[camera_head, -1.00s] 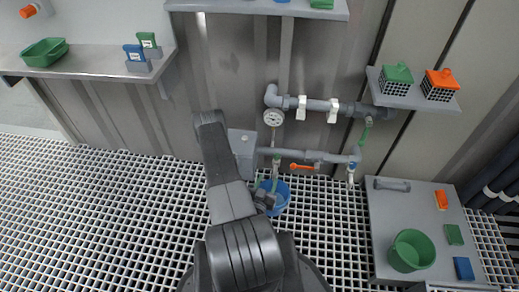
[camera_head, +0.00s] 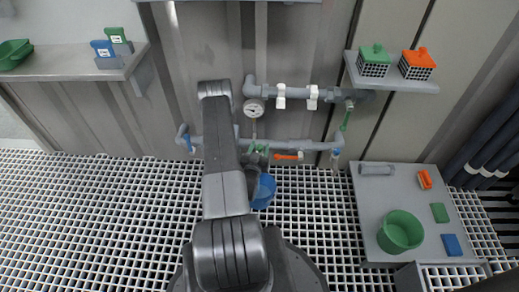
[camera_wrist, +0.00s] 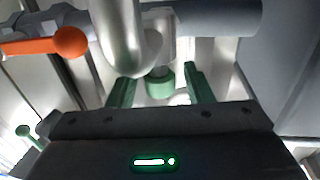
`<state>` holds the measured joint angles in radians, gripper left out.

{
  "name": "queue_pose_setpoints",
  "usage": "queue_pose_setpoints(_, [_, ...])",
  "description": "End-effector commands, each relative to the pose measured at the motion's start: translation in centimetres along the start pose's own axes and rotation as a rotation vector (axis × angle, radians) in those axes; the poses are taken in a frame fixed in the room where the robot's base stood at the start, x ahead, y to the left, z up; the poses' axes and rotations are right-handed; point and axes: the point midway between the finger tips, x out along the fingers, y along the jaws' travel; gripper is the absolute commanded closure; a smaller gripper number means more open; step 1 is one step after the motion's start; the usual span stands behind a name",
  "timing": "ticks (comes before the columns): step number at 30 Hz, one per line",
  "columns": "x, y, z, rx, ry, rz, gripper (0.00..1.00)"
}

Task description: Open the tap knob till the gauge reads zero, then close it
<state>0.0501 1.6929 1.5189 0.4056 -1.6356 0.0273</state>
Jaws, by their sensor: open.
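The round white gauge (camera_head: 254,108) sits under the upper grey pipe in the head view. Its needle is too small to read. A green knob (camera_wrist: 160,82) shows in the wrist view below a curved metallic spout. My gripper (camera_wrist: 158,88) is open, with its two green fingers on either side of the knob. I cannot tell whether they touch it. In the head view my gripper (camera_head: 257,157) is at the lower pipe, above the blue bucket (camera_head: 265,190), and my arm hides part of this area.
An orange lever (camera_head: 287,156) lies along the lower pipe, close right of my gripper; it also shows in the wrist view (camera_wrist: 70,41). A blue-handled valve (camera_head: 188,142) is left of my arm. A grey table (camera_head: 385,215) with a green bucket (camera_head: 401,231) stands right. The grating floor is clear at left.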

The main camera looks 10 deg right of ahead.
Motion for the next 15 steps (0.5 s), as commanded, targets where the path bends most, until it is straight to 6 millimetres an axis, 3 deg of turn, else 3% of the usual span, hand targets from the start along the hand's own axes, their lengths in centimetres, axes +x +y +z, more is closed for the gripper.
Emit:
queue_pose_setpoints(7, [0.1, 0.01, -0.02, 0.0, 0.0, 0.0, 0.54])
queue_pose_setpoints(14, [0.07, 0.02, -0.01, 0.0, 0.0, 0.0, 0.96])
queue_pose_setpoints(15, [0.07, 0.02, -0.01, 0.0, 0.0, 0.001, 0.96])
